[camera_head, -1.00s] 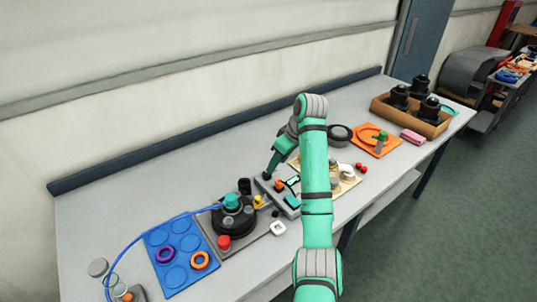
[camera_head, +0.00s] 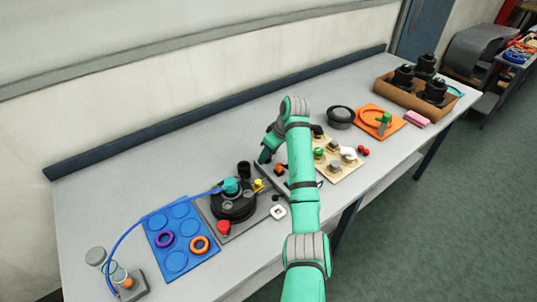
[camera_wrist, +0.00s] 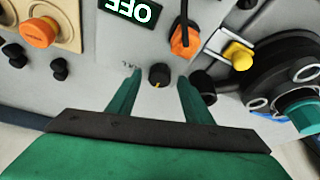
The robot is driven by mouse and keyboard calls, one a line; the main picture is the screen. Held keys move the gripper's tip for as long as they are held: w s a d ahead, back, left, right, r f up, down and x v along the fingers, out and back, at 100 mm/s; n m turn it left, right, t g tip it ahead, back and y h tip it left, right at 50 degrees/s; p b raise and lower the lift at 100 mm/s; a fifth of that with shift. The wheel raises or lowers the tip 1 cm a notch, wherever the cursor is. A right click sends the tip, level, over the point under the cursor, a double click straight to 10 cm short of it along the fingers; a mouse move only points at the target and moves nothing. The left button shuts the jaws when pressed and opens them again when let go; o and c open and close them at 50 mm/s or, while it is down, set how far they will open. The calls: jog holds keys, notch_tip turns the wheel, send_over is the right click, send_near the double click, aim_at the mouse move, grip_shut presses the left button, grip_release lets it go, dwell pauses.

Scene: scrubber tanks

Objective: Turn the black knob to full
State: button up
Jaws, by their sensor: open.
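The black knob (camera_wrist: 158,75) is small and round, with an orange pointer mark, on a grey panel (camera_wrist: 135,48). In the wrist view its mark points down the picture, towards my palm. My gripper (camera_wrist: 158,78) is open, with one green finger on each side of the knob. Gaps show between the fingers and the knob; I cannot tell the height of the tips above it. A display (camera_wrist: 131,12) on the panel reads OFF, upside down in this view. In the head view my gripper (camera_head: 264,157) is over the panel's back edge, and my arm hides the knob.
An orange switch (camera_wrist: 186,42), a yellow knob (camera_wrist: 238,55) and a black cylinder (camera_wrist: 203,84) stand close by. The round black unit (camera_head: 234,205) with a blue hose is left of the panel. A beige board (camera_head: 340,170) lies to the right. The table's back strip is clear.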

jog(key=shift+f, duration=0.2)
jog(key=c, duration=1.1)
jog(key=shift+o, duration=0.2)
